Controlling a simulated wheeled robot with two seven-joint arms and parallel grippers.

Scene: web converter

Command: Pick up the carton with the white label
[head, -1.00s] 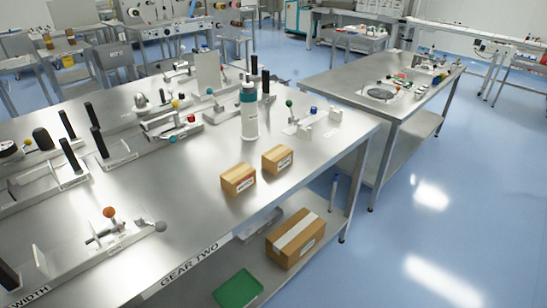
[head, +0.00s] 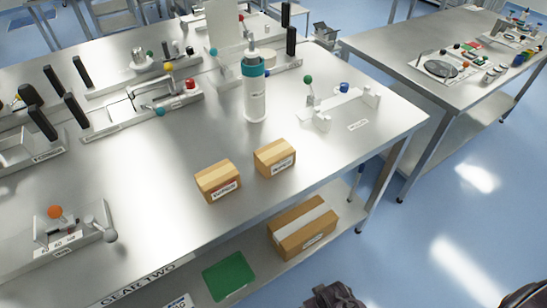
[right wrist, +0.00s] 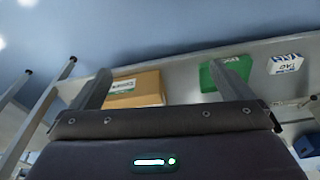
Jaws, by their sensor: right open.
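Two small brown cartons stand on the steel bench in the head view. The right carton (head: 275,158) has a plain white label on its front. Beyond the fingers that view shows the lower shelf, not the small cartons. My left gripper is not in view.
A white bottle with a teal collar (head: 255,88) stands behind the cartons. Fixtures with knobs (head: 345,104) line the bench (head: 150,215). A large taped box (head: 303,228) and a green tray (head: 229,275) lie on the lower shelf. Bench around the cartons' front is clear.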

